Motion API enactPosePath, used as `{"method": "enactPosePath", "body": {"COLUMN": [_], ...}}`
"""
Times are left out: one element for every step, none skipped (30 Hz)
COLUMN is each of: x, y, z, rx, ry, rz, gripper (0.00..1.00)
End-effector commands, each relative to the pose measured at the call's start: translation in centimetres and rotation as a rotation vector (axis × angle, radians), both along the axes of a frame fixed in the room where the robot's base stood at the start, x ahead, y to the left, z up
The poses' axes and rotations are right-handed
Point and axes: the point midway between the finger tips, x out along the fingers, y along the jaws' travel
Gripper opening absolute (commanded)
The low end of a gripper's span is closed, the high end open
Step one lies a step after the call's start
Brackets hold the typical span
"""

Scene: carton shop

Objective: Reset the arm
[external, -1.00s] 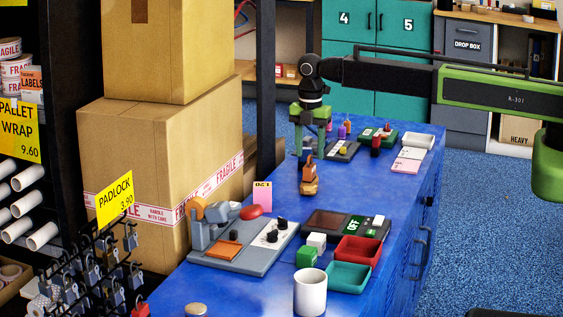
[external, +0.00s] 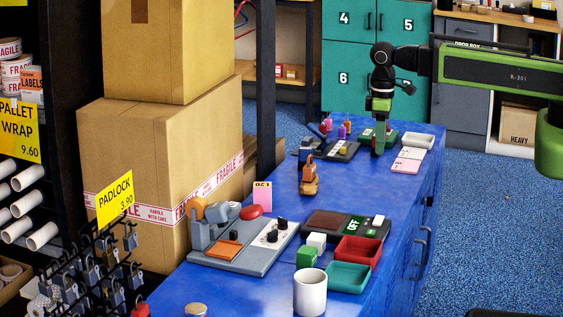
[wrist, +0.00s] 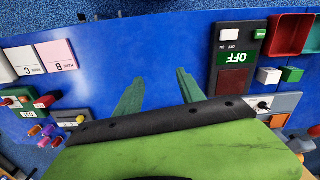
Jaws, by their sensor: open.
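My gripper (external: 379,152) is over the far part of the blue workbench (external: 285,207), close to the small boards there, seen nearly edge-on. In the wrist view its two green fingers (wrist: 158,85) are spread apart with bare blue bench between them. Nothing is held. My dark and green arm reaches in from the right in the external view.
An OFF panel (external: 345,224), red tray (external: 359,250), teal tray (external: 348,277), white mug (external: 310,293) and orange-brown object (external: 309,178) stand nearer.

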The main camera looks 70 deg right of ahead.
Motion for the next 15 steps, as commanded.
{"method": "enactPosePath", "body": {"x": [-1.38,-1.67,-1.87,-1.91,-1.90,-1.83,-1.78,-1.75,-1.73,-1.72,-1.72,-1.71,-1.71,-1.71,-1.71], "y": [0.10,0.14,0.16,0.17,0.17,0.17,0.17,0.18,0.18,0.17,0.17,0.17,0.16,0.16,0.16], "z": [0.00,0.00,0.00,0.00,0.00,0.00,0.00,0.00,0.00,0.00,0.01,0.01,0.01,0.01,0.01], "rx": [0.000,0.000,0.000,0.000,0.000,0.000,0.000,0.000,0.000,0.000,0.000,0.000,0.000,0.000,0.000], "ry": [0.000,0.000,0.000,0.000,0.000,0.000,0.000,0.000,0.000,0.000,0.000,0.000,0.000,0.000,0.000], "rz": [-0.062,-0.094,-0.122,-0.134,-0.141,-0.144,-0.144,-0.143,-0.142,-0.142,-0.142,-0.141,-0.141,-0.141,-0.141], "gripper": [0.46,0.46,0.46,0.46,0.46,0.46,0.46,0.46,0.46,0.46,0.46,0.46,0.46,0.46,0.46]}}
